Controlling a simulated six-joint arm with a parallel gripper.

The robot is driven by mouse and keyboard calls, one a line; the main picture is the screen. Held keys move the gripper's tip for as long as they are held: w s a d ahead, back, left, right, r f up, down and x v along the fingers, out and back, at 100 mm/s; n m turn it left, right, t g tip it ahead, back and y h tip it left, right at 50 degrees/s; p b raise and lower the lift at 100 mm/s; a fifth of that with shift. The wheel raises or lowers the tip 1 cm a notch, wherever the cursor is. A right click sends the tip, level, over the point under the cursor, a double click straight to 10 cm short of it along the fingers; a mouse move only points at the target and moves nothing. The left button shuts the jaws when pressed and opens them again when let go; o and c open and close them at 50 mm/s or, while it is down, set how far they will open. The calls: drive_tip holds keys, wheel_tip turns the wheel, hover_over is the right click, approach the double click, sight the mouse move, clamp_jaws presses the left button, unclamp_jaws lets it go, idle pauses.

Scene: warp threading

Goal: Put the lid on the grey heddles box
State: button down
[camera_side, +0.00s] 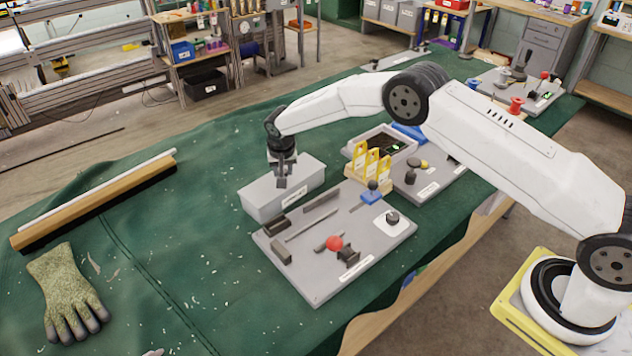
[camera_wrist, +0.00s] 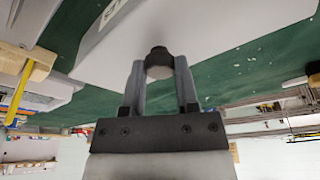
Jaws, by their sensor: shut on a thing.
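The grey heddles box (camera_side: 294,203) stands on the green cloth, left of the grey board. A flat grey lid (camera_side: 308,169) covers its top in the side view; I cannot tell whether it is fully seated. My gripper (camera_side: 283,182) points down over the middle of the lid. In the wrist view the gripper (camera_wrist: 158,62) is shut on the dark knob of the lid (camera_wrist: 215,25), whose pale surface fills the upper part of the picture. The fingers hide part of the knob and the box top in the side view.
A grey board with a red knob (camera_side: 334,243) and small parts lies right of the box. A yellow rack (camera_side: 372,165) stands behind it. A brush (camera_side: 95,200) and a glove (camera_side: 66,290) lie at the left.

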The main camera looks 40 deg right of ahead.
unclamp_jaws()
idle(0.4)
drive_tip(key=shift+r, duration=0.2)
drive_tip(key=shift+r, duration=3.35)
drive_tip(key=shift+c, duration=0.2)
clamp_jaws()
drive_tip(key=shift+f, duration=2.85)
